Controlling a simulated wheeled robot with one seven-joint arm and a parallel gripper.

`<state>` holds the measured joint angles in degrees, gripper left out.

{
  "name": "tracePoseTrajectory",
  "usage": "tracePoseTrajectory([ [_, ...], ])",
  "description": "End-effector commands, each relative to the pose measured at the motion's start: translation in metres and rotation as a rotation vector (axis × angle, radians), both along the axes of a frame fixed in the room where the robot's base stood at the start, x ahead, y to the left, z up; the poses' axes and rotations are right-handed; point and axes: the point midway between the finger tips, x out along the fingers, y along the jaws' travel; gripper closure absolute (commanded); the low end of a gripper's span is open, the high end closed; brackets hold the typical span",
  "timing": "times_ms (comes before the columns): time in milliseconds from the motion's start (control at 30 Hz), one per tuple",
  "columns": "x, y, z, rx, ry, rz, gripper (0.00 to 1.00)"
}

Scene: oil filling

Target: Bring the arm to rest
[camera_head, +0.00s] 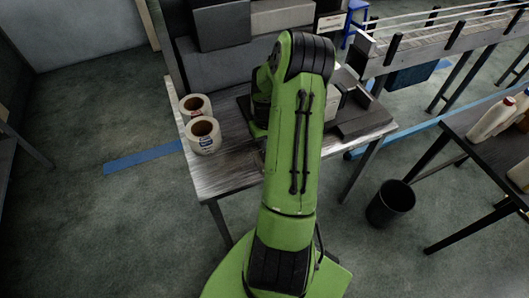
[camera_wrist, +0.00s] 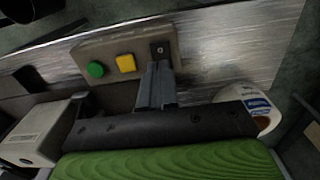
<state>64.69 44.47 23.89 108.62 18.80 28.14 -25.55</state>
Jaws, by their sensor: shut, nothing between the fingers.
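My green arm (camera_head: 295,150) stretches up over the wooden-topped table in the head view, bent at its black-capped joint. My gripper is hidden behind the arm in that view. In the wrist view my gripper (camera_wrist: 155,78) shows as narrow grey fingers, closed together and empty. The fingers point at a grey button box (camera_wrist: 108,58) with a green button (camera_wrist: 95,69) and a yellow button (camera_wrist: 126,62). The fingertips overlap the box's right part in the picture, near a dark square (camera_wrist: 160,49). I cannot tell whether they touch it.
Two white rolls or tubs (camera_head: 203,135) stand on the table's left side; one shows at the right in the wrist view (camera_wrist: 262,104). A white device (camera_wrist: 35,135) is at the left there. A black bin (camera_head: 390,203) and a dark table (camera_head: 480,150) with bottles are at right.

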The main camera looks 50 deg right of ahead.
Motion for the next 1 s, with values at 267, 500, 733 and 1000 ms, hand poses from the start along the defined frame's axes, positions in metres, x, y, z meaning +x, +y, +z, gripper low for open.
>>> tracePoseTrajectory([
  [267,0.000,0.000,0.022,0.001,-0.001,0.001,1.00],
  [500,0.000,0.000,0.020,0.001,-0.001,0.000,1.00],
  [733,0.000,0.000,0.020,0.001,-0.001,0.001,1.00],
  [1000,0.035,0.065,0.120,-0.126,-0.038,0.151,1.00],
])
